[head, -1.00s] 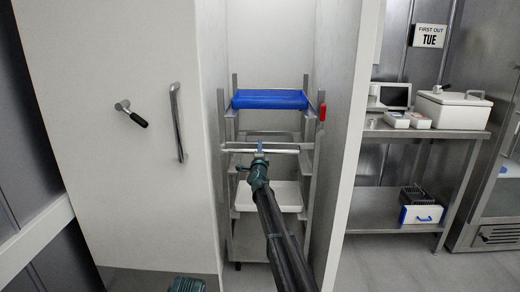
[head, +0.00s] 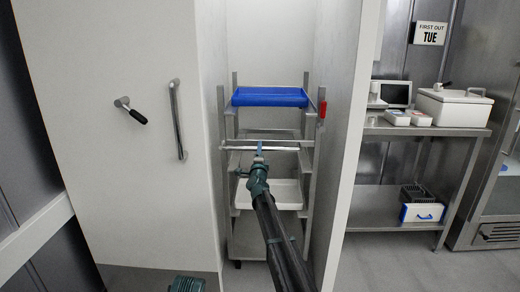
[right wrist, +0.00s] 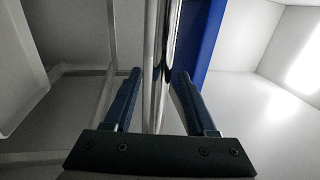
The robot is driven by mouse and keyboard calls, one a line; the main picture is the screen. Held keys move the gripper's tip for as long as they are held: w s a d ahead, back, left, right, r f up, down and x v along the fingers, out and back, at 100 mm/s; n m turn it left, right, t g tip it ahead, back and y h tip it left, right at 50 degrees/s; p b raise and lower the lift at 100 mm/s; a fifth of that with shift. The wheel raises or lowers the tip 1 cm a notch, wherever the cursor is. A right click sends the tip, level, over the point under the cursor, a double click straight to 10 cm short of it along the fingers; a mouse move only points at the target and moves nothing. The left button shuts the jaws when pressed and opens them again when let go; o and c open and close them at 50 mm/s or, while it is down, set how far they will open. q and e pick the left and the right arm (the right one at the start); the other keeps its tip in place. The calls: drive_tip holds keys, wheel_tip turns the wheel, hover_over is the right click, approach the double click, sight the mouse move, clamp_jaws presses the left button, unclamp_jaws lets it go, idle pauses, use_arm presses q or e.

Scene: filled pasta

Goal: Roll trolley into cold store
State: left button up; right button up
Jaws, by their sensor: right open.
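The trolley is a metal rack with a blue tray (head: 270,97) on top and a white tray (head: 286,195) lower down. It stands upright inside the tall white-walled cold store recess. Its horizontal push bar (head: 285,149) crosses the front. My right gripper (head: 260,150) is at the middle of this bar, open. In the right wrist view its two fingers (right wrist: 157,95) are spread on either side of the bar (right wrist: 152,60), with gaps showing. A teal part of my left arm shows at the bottom edge of the head view; its jaws are not visible.
The white cold store door (head: 110,130) stands open at left, with a long handle (head: 177,120) and a lever (head: 130,111). A red fitting (head: 322,110) is beside the trolley's right post. A steel bench (head: 425,132) with equipment is at right. The floor before it is clear.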

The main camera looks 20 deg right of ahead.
drive_tip(key=b+v, duration=0.1)
drive_tip(key=v, duration=0.8)
drive_tip(key=shift+s, duration=0.1)
